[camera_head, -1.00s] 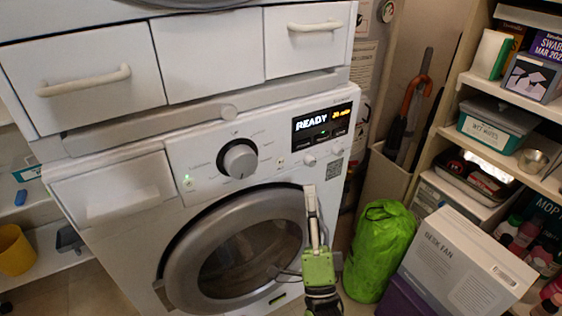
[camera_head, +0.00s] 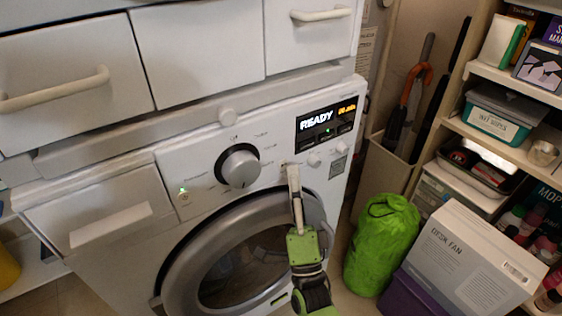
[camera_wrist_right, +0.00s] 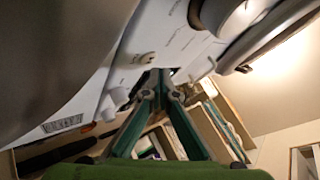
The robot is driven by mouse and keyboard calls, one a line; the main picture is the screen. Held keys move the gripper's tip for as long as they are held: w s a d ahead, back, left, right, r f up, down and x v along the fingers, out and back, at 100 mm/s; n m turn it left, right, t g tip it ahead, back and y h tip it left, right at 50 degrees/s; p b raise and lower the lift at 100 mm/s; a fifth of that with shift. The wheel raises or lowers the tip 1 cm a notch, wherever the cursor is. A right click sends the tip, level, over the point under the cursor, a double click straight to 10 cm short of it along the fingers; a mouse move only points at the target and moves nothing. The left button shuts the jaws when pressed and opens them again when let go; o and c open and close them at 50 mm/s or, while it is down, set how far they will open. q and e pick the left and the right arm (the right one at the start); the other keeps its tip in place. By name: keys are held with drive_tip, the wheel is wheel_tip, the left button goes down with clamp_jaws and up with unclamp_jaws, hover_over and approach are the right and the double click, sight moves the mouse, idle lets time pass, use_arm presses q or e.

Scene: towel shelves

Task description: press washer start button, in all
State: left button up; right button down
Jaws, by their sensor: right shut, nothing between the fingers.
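The white washer (camera_head: 150,236) faces me, with a lit display (camera_head: 327,122) reading READY. Its control panel has a large round dial (camera_head: 238,166) and small round buttons to the right, one (camera_head: 313,159) near the display. I cannot tell which one is the start button. My right gripper (camera_head: 293,170) is shut and empty, its tips raised in front of the panel just below the display's left end. In the right wrist view the shut fingertips (camera_wrist_right: 160,76) are close to a small round button (camera_wrist_right: 145,58); contact cannot be told. My left gripper is not in view.
White drawers with handles (camera_head: 320,14) sit above the washer. The round glass door (camera_head: 180,262) is shut below the panel. A green bag (camera_head: 381,245), a desk fan box (camera_head: 470,262) and stocked shelves (camera_head: 460,128) stand to the right.

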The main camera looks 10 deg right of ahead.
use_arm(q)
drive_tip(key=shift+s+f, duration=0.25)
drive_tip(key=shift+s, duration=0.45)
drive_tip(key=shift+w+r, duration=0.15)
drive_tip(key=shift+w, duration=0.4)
use_arm(e)
drive_tip(key=shift+w, duration=0.1)
drive_tip(key=shift+w+a, duration=0.1)
drive_tip(key=shift+w, duration=0.2)
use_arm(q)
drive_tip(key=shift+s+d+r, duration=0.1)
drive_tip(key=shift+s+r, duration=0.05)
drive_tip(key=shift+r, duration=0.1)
use_arm(e)
drive_tip(key=shift+w+a, duration=0.1)
